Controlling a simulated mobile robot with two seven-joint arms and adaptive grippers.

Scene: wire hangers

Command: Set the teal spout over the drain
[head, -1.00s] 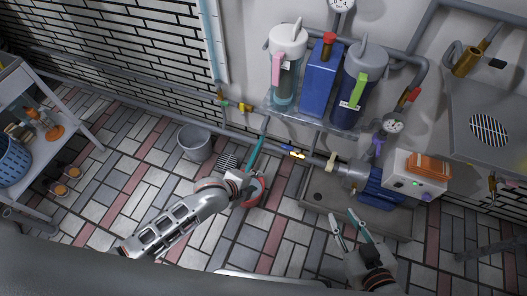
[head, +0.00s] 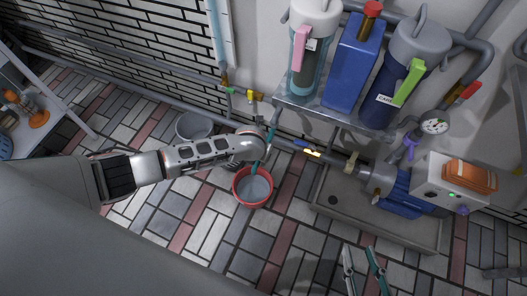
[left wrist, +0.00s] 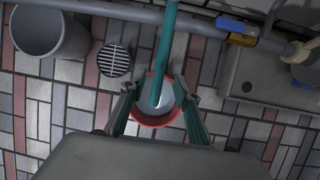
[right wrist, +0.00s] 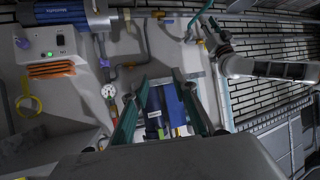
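The teal spout (head: 268,146) hangs from the wall piping, and its lower end is above the red bucket. In the left wrist view the spout (left wrist: 165,45) runs down between the fingers of my left gripper (left wrist: 156,86), which are spread apart with a gap on each side. The drain (left wrist: 115,60) is a round slotted grate in the floor, left of the spout and bucket. In the head view my arm hides most of the drain and the left gripper. My right gripper (head: 360,252) is open and empty, low in the head view.
The red bucket (head: 240,199) stands on the tiles under the spout. A grey bucket (left wrist: 45,35) stands left of the drain. A shallow tray (head: 322,213) with a blue pump (head: 403,198) lies to the right. A wall shelf (head: 290,101) holds canisters. Front floor tiles are clear.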

